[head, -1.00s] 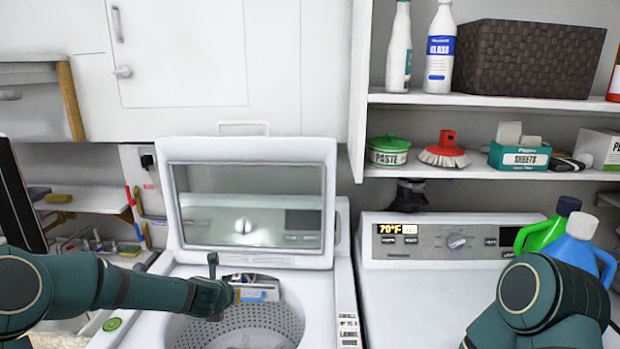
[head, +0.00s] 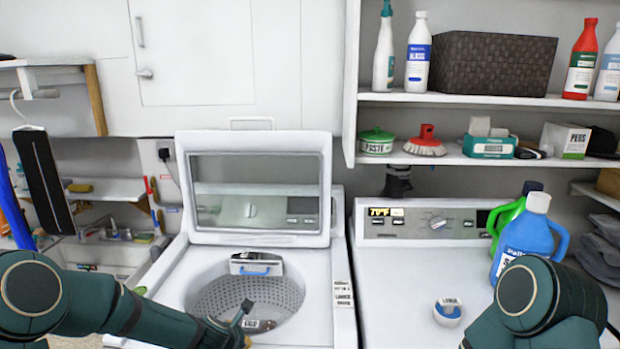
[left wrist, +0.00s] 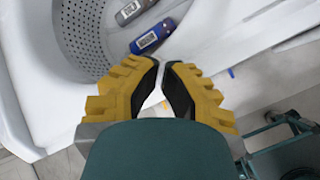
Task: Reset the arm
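My left arm (head: 110,305) comes in from the left, low over the front of the open top-loading washer (head: 160,290). My left gripper (left wrist: 163,64) shows in the left wrist view, its two yellow-and-black fingers nearly meeting at the tips with nothing between them. It is over the washer's front rim, beside the drum opening. In the head view it is mostly cut off at the bottom edge. My right arm (head: 535,305) is at the lower right, above the dryer; its gripper is out of view.
The washer lid (head: 258,240) stands open. A blue jug (head: 530,240) and a green jug (head: 505,215) stand on the dryer (head: 405,275), with a round white-and-blue item (head: 448,312). A stocked shelf (head: 400,97) is above.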

